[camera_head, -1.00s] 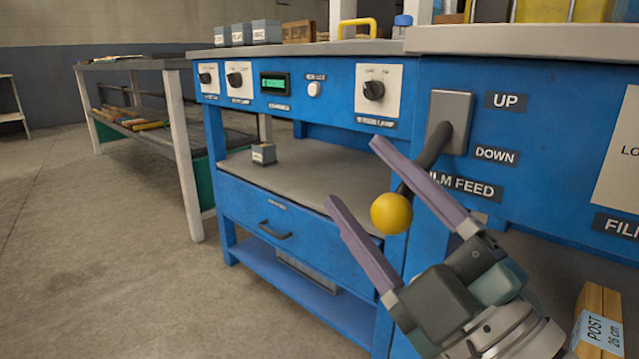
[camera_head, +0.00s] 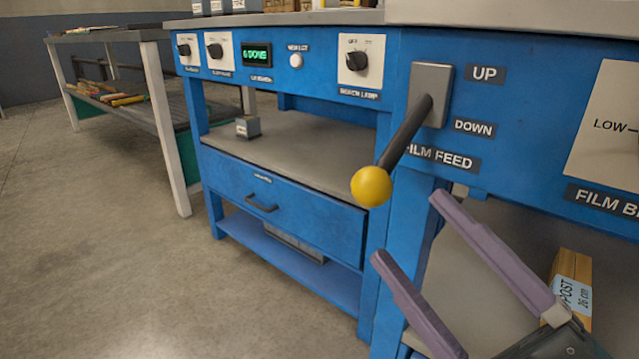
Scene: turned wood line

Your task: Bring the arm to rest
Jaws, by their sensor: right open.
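My right gripper (camera_head: 408,228) is in the lower right of the head view. Its two long purple fingers are spread apart with nothing between them. My left gripper is not in view.
The blue bench (camera_head: 285,205) has dials, a green-lit display (camera_head: 257,53) and a drawer (camera_head: 280,208). A small grey block (camera_head: 248,127) sits on its shelf. A side table (camera_head: 110,35) stands left. Floor at left is clear.

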